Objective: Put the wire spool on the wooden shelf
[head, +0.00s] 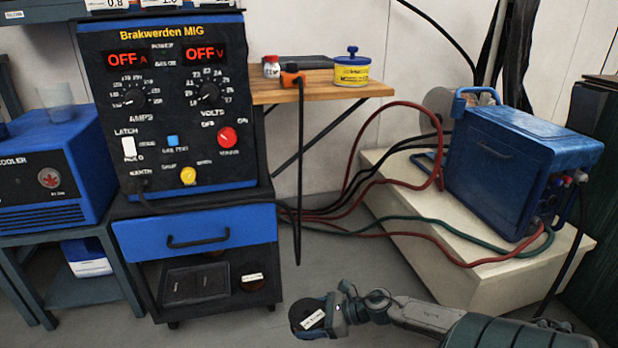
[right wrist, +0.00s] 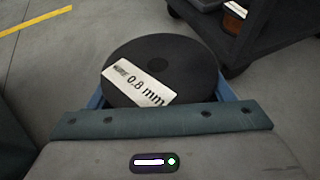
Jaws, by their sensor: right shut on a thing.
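The wire spool is a black disc (head: 303,315) with a white label, low in the middle of the head view. My right gripper (head: 330,314) is shut on it and holds it out in front of the lower cart. In the right wrist view the spool (right wrist: 190,65) sits between the blue fingers, and its label reads 0.8 mm. The wooden shelf (head: 322,93) is beside the welder, higher up and behind the spool. My left gripper is not in view.
The blue welder (head: 172,100) stands left, a blue case (head: 515,165) right.

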